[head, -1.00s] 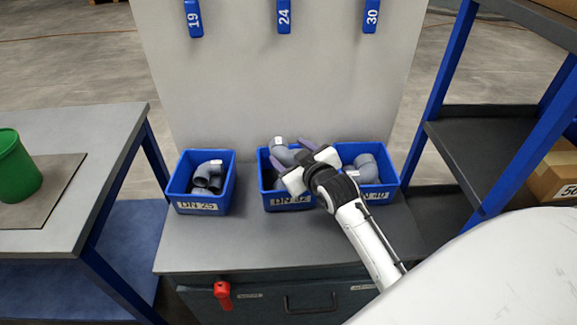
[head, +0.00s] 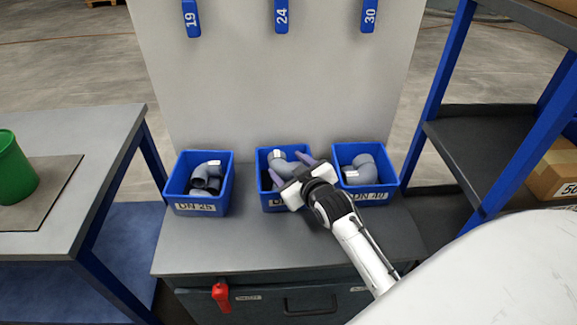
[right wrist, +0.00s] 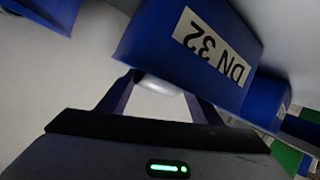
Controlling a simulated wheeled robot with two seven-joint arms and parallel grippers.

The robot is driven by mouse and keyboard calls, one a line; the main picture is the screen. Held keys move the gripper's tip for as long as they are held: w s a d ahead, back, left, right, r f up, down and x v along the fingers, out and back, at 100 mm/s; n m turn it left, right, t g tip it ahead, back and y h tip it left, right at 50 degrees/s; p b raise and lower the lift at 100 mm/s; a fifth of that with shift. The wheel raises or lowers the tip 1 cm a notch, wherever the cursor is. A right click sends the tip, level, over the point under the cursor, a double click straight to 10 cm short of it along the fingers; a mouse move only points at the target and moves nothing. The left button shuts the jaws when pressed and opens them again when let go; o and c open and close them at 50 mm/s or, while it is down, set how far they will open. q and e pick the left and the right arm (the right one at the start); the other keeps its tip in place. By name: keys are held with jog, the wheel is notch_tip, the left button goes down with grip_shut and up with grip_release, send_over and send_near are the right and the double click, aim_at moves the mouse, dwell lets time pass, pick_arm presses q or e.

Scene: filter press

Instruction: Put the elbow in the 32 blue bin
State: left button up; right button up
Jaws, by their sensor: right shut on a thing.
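The middle blue bin (head: 262,182) stands on the grey bench, its front label partly covered by my right gripper. In the right wrist view the bin (right wrist: 165,45) reads DN 32, upside down. My right gripper (head: 289,166) reaches over this bin from the front right, shut on a grey pipe elbow (head: 277,157) with a pale end. The elbow is at the bin's opening; whether it touches the contents cannot be told. In the right wrist view a pale part of it (right wrist: 155,84) shows between the fingers. My left gripper is not in view.
The DN 25 bin (head: 170,187) with grey elbows stands left, and the DN 40 bin (head: 388,180) with a larger grey fitting stands right. A back panel (head: 280,90) rises behind. A green container (head: 14,170) is on the left table; a shelf rack (head: 437,90) stands right.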

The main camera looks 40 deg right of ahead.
jog(key=shift+f, duration=0.3)
jog(key=o, duration=0.8)
jog(key=shift+s+f, duration=0.1)
jog(key=shift+o, duration=0.2)
jog(key=shift+f, duration=0.1)
jog(key=shift+a, duration=0.1)
jog(key=shift+s+r, duration=0.25)
jog(key=shift+r, duration=0.35)
jog(key=p+v, duration=0.1)
jog(key=v, duration=1)
jog(key=shift+r, duration=0.4)
jog(key=shift+s, duration=0.1)
jog(key=shift+s, duration=0.1)
